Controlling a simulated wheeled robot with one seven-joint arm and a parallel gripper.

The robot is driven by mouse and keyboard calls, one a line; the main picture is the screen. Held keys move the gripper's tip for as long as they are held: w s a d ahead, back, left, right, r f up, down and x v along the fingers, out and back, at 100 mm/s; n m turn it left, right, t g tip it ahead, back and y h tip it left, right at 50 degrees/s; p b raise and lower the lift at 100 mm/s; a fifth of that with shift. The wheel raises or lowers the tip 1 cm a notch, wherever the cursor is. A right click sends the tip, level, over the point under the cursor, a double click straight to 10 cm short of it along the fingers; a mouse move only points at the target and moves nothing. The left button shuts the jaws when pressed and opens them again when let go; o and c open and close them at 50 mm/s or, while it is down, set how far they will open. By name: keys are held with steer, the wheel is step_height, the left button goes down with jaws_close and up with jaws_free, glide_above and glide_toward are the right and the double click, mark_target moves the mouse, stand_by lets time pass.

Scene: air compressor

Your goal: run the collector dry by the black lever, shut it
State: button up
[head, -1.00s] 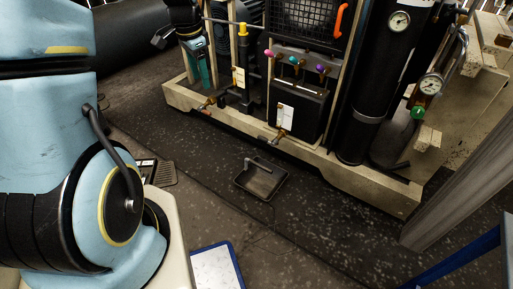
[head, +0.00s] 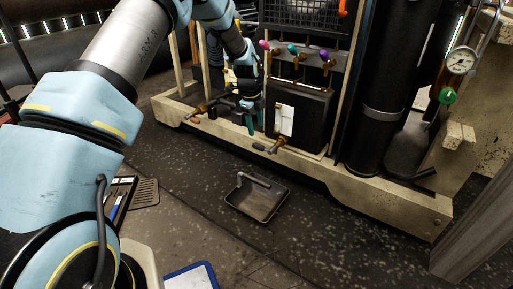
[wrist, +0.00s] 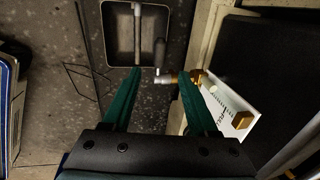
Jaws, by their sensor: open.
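The black lever (head: 259,146) sits on a brass drain valve (head: 277,145) at the foot of a black box with a white tag (head: 285,120). In the wrist view the black lever (wrist: 160,52) lies lengthwise in the picture, ahead of the gap between my fingertips, and the valve (wrist: 168,79) shows near the right fingertip. My gripper (head: 250,120) points down, left of the black box; its teal fingers (wrist: 160,73) are apart with nothing held. I cannot tell whether the right finger touches the valve.
A drip tray (head: 257,197) lies on the floor below the valve, with a pipe across it. Another valve with an orange-red handle (head: 194,119) is on the left of the frame base (head: 350,182). Coloured knobs (head: 292,49) sit above the box.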

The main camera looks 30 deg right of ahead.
mark_target(258, 145)
steer(key=f+b, duration=0.1)
steer(key=f, duration=0.2)
steer(key=d+f+b, duration=0.1)
steer(key=f, duration=0.2)
steer(key=w+f, duration=0.1)
steer(key=f, duration=0.2)
steer(key=shift+d+f+b, duration=0.2)
steer(key=shift+d+b, duration=0.1)
steer(key=shift+b, duration=0.1)
jaws_close()
stand_by(0.9)
